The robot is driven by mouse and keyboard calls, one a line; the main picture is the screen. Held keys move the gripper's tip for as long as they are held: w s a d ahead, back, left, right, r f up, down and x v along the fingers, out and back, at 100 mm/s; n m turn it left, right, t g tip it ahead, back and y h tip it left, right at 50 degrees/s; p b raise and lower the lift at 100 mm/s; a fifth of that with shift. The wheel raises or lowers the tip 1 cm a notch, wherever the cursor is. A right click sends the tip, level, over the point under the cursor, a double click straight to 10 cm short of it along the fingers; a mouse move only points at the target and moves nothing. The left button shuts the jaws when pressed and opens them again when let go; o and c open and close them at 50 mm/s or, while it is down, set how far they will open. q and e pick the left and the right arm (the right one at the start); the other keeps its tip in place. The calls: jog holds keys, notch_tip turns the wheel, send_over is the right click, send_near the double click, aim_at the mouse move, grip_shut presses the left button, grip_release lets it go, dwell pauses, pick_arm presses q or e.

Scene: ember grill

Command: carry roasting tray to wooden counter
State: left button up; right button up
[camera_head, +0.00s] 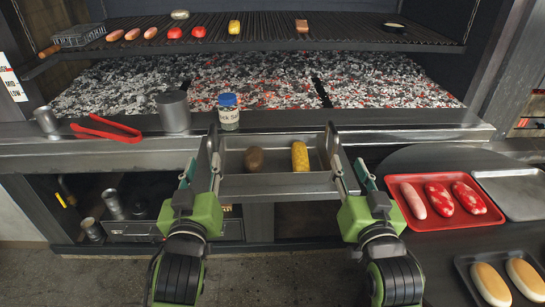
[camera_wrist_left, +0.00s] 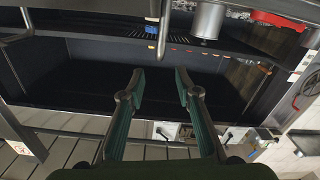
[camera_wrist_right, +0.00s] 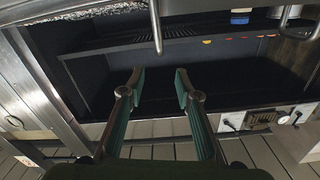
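The grey metal roasting tray (camera_head: 285,187) is in the middle of the head view, at the front of the grill ledge. A brown potato-like item (camera_head: 254,159) and a corn cob (camera_head: 300,156) are in it. Upright bar handles rise at its left (camera_head: 212,140) and right ends. My left gripper (camera_head: 201,172) is open near the left handle, and my right gripper (camera_head: 351,171) is open near the right handle. In the left wrist view a handle (camera_wrist_left: 163,32) shows beyond the parted fingertips; the right wrist view shows a handle (camera_wrist_right: 156,28) likewise. What supports the tray is unclear.
Red tongs (camera_head: 105,129), a metal cylinder (camera_head: 173,112) and a blue-lidded jar (camera_head: 228,112) stand on the ledge behind. A dark round-edged counter (camera_head: 425,158) at right bears a red tray (camera_head: 455,222) of sausages, an empty metal tray (camera_head: 515,190) and a bun tray (camera_head: 468,264).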

aim_at(211, 129)
dwell(0.3)
